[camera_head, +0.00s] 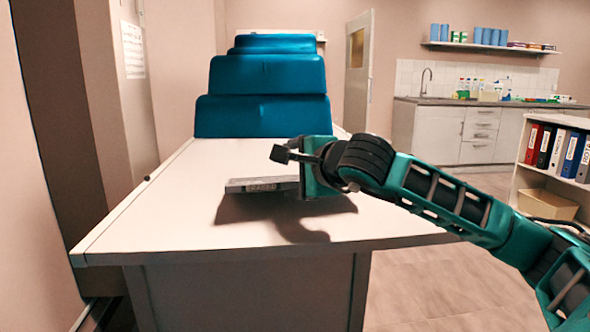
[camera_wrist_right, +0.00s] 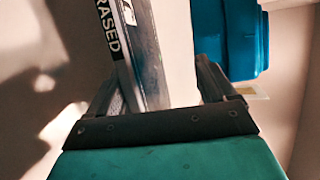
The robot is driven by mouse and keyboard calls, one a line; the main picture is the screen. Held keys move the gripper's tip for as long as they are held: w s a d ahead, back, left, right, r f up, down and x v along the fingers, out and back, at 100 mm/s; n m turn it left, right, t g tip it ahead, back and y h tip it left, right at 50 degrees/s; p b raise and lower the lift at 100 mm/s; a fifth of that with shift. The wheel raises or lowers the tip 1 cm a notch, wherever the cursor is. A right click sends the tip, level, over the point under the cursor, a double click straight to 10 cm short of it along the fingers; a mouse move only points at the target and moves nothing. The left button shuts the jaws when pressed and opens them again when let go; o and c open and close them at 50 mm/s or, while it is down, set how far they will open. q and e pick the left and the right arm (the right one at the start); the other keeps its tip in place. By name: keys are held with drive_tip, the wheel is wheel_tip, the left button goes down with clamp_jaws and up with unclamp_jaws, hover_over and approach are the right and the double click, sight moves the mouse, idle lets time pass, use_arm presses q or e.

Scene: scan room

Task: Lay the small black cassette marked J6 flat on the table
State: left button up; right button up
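A flat, dark grey-black cassette (camera_head: 262,185) is at the middle of the white table (camera_head: 190,215), its long edge facing me and its left end sticking out from my right gripper (camera_head: 298,172). I cannot tell whether it rests on the table or hangs just above it. In the right wrist view the cassette (camera_wrist_right: 146,55) lies between the two fingers of the right gripper (camera_wrist_right: 163,88), close to the left finger, with a bright gap before the right finger. The gripper looks open. Letters reading "RASED" show on its edge; no J6 mark is legible. My left gripper is out of view.
Blue stepped cushions (camera_head: 262,80) stand at the table's far end; they also show in the right wrist view (camera_wrist_right: 228,38). The table is otherwise clear. A shelf with binders (camera_head: 556,150) stands at the right and a counter with a sink (camera_head: 450,125) at the back.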

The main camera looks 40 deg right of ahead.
drive_tip(key=shift+o, duration=1)
drive_tip(key=shift+f, duration=0.1)
drive_tip(key=v, duration=1.3)
drive_tip(key=shift+w+a, duration=0.1)
